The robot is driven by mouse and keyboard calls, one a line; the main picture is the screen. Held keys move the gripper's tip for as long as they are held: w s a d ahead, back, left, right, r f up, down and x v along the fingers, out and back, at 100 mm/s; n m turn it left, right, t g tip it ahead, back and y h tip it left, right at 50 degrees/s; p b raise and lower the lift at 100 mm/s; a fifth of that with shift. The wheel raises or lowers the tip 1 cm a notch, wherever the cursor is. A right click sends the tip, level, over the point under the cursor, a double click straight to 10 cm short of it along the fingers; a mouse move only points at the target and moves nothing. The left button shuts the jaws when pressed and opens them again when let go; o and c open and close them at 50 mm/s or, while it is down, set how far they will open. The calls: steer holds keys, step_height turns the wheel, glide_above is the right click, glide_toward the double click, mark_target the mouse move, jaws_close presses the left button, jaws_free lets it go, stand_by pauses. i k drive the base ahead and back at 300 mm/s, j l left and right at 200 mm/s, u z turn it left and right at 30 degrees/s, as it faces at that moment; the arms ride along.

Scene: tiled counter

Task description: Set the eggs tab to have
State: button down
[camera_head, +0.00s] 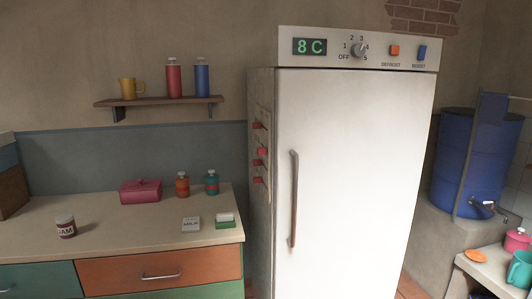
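A pale board (263,142) is on the left side of the white fridge (350,170), seen at a steep angle. It carries several red tabs in a column: a top tab (257,125), a second tab (262,151), a third tab (257,163) and a bottom tab (257,180). The second tab sits a little farther right than the others. The writing is too small to read, so I cannot tell which tab is the eggs one. My gripper is not in view.
The counter (110,235) left of the fridge holds a jam jar (66,227), a pink box (140,192), two bottles, a milk card (191,224) and a green-and-white block (225,220). The fridge door handle (294,200) sticks out. A blue barrel (465,165) stands right.

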mark_target(260, 151)
steer(key=j, duration=0.3)
steer(key=i+j, duration=0.15)
steer(key=i, duration=0.35)
steer(key=i+j+z, duration=0.15)
steer(key=i, duration=0.35)
